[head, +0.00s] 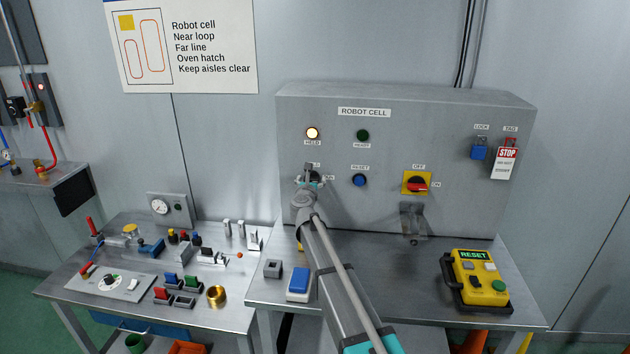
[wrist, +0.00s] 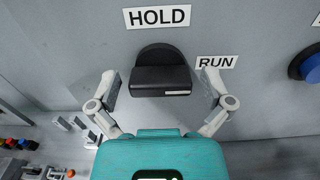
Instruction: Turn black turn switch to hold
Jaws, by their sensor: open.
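The black turn switch (wrist: 160,76) is on the grey panel in the wrist view. Its bar-shaped handle lies level, with a white mark near its right end, on the RUN side. The HOLD label (wrist: 157,17) is above it and the RUN label (wrist: 216,62) to its right. My gripper (wrist: 162,90) is open, with one finger on each side of the handle and a gap visible at both. In the head view my gripper (head: 309,181) is at the panel's left part and hides most of the switch.
The control panel (head: 450,130) also has a lit HELD lamp (head: 312,133), a dark green lamp (head: 363,135), a blue reset button (head: 359,180) and a red-yellow switch (head: 417,184). A yellow pendant (head: 478,277) lies on the bench. Small parts crowd the left table.

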